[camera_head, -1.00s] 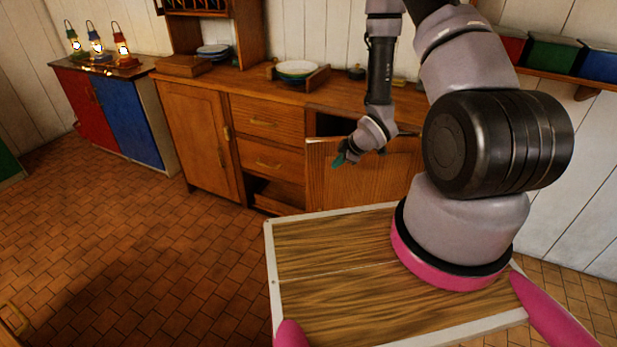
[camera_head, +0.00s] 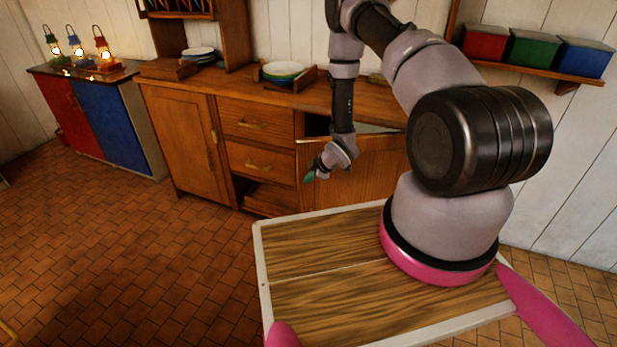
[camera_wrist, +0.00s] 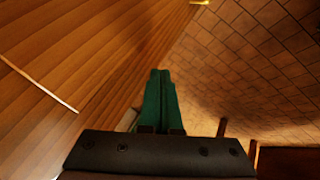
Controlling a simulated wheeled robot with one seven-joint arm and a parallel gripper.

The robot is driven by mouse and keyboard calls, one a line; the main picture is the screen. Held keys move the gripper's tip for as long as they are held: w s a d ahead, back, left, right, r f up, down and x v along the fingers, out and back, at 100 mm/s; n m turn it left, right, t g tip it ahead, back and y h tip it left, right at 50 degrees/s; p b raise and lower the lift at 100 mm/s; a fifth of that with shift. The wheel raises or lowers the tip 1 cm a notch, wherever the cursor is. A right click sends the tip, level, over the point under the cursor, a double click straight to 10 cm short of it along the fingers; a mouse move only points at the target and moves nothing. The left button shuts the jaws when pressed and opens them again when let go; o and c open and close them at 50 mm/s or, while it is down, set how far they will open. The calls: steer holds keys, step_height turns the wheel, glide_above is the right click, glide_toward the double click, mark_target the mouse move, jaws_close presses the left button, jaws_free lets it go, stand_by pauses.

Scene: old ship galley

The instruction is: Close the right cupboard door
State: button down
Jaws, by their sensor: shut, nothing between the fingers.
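The right cupboard door (camera_head: 360,183) is a brown wooden panel at the right end of the long counter in the head view. It stands partly open, with a dark gap (camera_head: 317,125) above its top edge. My gripper (camera_head: 309,177) is in front of the door, near its left edge; I cannot tell if it touches. In the wrist view my green fingers (camera_wrist: 160,98) are together and hold nothing. Wood panelling fills the left of that view, but I cannot tell which part is the door. My arm hides part of the door.
The wooden counter (camera_head: 215,91) carries plates and a bowl rack (camera_head: 284,75). A red and blue cabinet (camera_head: 116,128) with lamps stands far left. Tiled floor (camera_head: 120,250) is open at left.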

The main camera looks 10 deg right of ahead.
steer(key=shift+w, duration=0.55)
